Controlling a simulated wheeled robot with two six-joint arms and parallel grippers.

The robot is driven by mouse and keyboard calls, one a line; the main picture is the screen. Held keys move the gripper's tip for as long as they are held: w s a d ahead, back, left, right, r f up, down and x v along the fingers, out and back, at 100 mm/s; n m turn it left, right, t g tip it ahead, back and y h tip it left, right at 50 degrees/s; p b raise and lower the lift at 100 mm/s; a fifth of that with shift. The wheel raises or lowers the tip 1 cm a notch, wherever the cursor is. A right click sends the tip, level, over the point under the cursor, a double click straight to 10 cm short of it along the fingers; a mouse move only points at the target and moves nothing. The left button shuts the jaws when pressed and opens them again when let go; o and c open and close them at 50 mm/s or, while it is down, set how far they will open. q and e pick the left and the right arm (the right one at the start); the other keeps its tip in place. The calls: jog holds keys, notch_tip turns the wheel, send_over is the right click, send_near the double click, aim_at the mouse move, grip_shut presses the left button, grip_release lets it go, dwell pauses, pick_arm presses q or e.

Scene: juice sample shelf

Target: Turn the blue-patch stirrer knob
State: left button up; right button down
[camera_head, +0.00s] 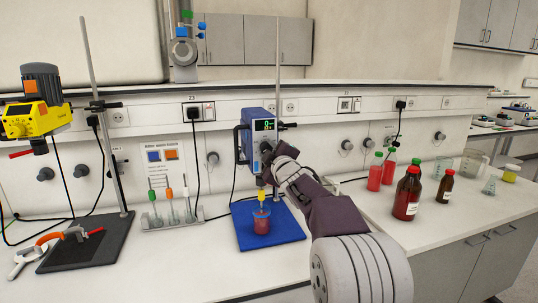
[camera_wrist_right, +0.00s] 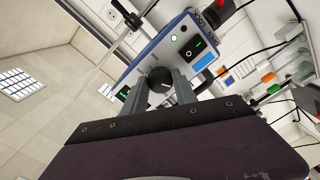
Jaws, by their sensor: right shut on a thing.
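The blue overhead stirrer (camera_head: 246,136) hangs on a stand in the middle of the bench, its green-lit display facing forward. In the right wrist view its front panel shows a blue patch (camera_wrist_right: 203,63) beside a black switch (camera_wrist_right: 191,47) and a round dark knob (camera_wrist_right: 160,78). My right gripper (camera_head: 270,154) reaches to the stirrer's front from the lower right. In the wrist view its two fingers (camera_wrist_right: 160,86) are shut on the knob, one on each side. In the head view the gripper hides most of the knob. My left gripper is not in view.
A beaker of red liquid (camera_head: 261,224) stands on the blue base plate (camera_head: 287,232) under the stirrer. A yellow stirrer (camera_head: 38,118) is at left, near a rack of tools (camera_head: 172,208). Bottles (camera_head: 407,195) stand at right.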

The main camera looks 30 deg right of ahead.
dwell(0.3)
jog(key=c, duration=1)
grip_release()
jog(key=shift+o, duration=0.2)
jog(key=shift+s, duration=0.1)
jog(key=v, duration=0.9)
jog(key=shift+b, duration=0.35)
